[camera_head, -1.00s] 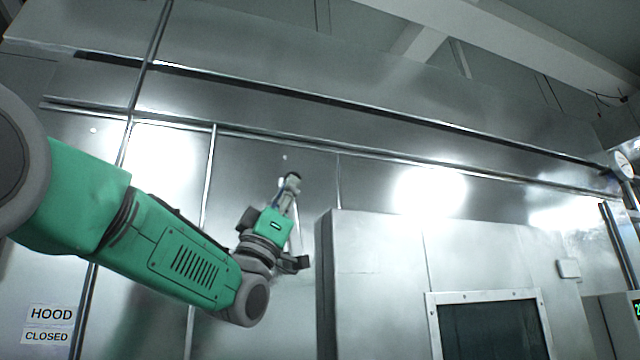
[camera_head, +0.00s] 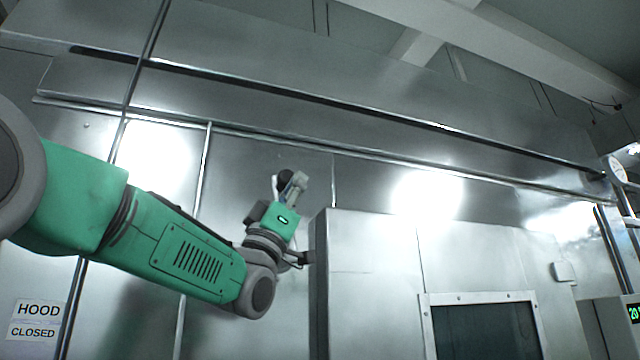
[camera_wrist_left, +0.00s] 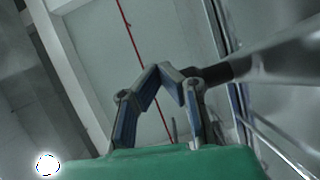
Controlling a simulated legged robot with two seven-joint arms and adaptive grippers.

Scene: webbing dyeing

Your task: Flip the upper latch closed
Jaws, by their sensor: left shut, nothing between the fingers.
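My left gripper (camera_head: 297,181) is at the end of the green arm, raised in front of the metal wall just left of the upper corner of the projecting door housing. In the left wrist view its fingers (camera_wrist_left: 172,72) meet at the tips, shut with nothing between them. A grey bar with a dark end (camera_wrist_left: 240,68), seemingly the upper latch's handle, lies right beside the right finger; I cannot tell whether they touch. In the head view a dark rounded end (camera_head: 285,177) shows behind the gripper, mostly hidden. My right gripper is not in view.
The metal door housing (camera_head: 370,250) with a dark framed window (camera_head: 485,330) stands right of the gripper. A small pale block (camera_head: 563,271) sits on its right side. Pipes and ledges cross the wall. A HOOD CLOSED sign (camera_head: 38,310) is at lower left.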

